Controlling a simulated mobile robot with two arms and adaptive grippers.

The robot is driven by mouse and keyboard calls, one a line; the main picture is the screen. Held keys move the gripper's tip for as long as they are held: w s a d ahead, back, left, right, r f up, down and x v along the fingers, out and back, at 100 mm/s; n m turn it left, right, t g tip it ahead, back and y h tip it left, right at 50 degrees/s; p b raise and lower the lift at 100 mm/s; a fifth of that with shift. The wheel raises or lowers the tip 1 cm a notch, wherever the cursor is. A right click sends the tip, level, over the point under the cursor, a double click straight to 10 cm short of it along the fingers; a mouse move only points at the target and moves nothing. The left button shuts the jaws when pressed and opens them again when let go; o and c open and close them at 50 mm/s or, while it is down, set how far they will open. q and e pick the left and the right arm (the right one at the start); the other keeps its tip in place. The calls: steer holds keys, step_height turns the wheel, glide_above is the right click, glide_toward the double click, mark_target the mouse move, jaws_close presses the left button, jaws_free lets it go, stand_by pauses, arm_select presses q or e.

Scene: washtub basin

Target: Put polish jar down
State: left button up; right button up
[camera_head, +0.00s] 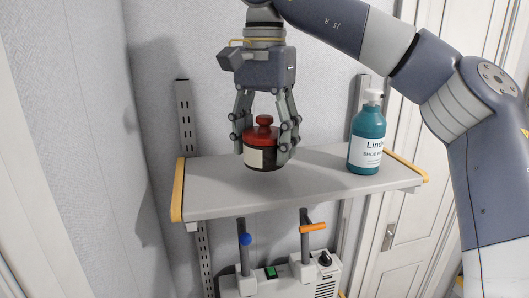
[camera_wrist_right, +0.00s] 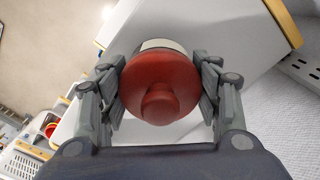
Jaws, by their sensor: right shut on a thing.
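The polish jar (camera_head: 262,157) has a red knobbed lid, a dark body and a pale label. It is upright at the left part of the grey wall shelf (camera_head: 320,164). My right gripper (camera_head: 266,149) comes from above and is shut on the jar, with fingers on both sides. The jar's base is at or just above the shelf surface; I cannot tell whether it touches. In the right wrist view the jar's red lid (camera_wrist_right: 160,88) fills the space between the fingers (camera_wrist_right: 162,95). My left gripper is not in view.
The shelf has yellow end caps (camera_head: 178,190). Below it is a white device (camera_head: 280,280) with blue and orange handles. The shelf between jar and bottle is clear.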

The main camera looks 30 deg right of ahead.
mark_target(264, 161)
step_height(264, 161, down, 3)
steer(key=shift+s+a+r, duration=0.1)
steer(key=shift+s, duration=0.05)
steer(key=shift+w+f, duration=0.2)
steer(key=shift+f, duration=0.1)
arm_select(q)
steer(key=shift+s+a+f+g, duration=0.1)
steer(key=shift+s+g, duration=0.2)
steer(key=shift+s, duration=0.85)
arm_select(e)
steer(key=shift+s, duration=0.15)
steer(key=shift+f, duration=0.15)
steer(key=o, duration=1.2)
steer(key=shift+o, duration=0.5)
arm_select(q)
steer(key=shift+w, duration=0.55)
